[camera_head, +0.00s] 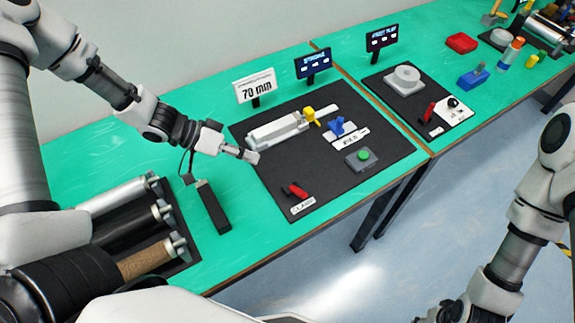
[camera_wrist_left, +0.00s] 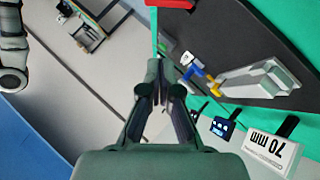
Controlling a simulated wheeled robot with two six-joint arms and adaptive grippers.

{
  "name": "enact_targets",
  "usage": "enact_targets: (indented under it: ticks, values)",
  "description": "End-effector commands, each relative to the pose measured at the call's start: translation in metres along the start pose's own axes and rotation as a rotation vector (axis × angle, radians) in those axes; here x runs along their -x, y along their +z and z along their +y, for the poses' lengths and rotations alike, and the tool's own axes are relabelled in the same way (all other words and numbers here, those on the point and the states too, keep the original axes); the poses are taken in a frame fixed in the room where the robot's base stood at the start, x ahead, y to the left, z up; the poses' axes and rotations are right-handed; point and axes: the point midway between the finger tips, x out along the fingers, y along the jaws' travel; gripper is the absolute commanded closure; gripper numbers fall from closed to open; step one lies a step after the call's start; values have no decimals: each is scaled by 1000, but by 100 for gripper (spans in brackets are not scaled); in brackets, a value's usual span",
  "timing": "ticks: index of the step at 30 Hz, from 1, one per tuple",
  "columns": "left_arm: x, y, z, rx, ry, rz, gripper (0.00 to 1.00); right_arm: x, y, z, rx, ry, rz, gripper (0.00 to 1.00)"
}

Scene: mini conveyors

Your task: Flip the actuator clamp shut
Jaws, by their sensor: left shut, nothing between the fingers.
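The clamp's red lever (camera_head: 297,190) sits by a white label reading CLAMP (camera_head: 302,205) at the near edge of the black mat (camera_head: 340,179). A red part, probably this lever, is cut off at the top of the left wrist view (camera_wrist_left: 170,3). Whether it is up or down is hard to tell. The grey actuator (camera_head: 275,131) lies at the back left of the mat and also shows in the wrist view (camera_wrist_left: 250,82). My left gripper (camera_head: 250,156) is shut and empty above the mat's left edge, apart from the lever, beyond it. My right gripper is out of view.
On the mat stand a yellow knob (camera_head: 309,114), a blue lever (camera_head: 337,126) and a green button (camera_head: 364,155). A 70 mm sign (camera_head: 255,87) stands behind. A black block (camera_head: 213,207) and rollers lie at left. The mat between button and lever is clear.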

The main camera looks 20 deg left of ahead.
Motion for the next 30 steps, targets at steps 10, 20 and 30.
enact_targets:
  ticks: [10,20,30]
  values:
    - [-52,2,-1,-7,0,-11,100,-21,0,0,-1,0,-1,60]
    - [-113,12,3,-2,1,-7,100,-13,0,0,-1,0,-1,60]
    - [-128,27,1,-7,-1,-1,100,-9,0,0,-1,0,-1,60]
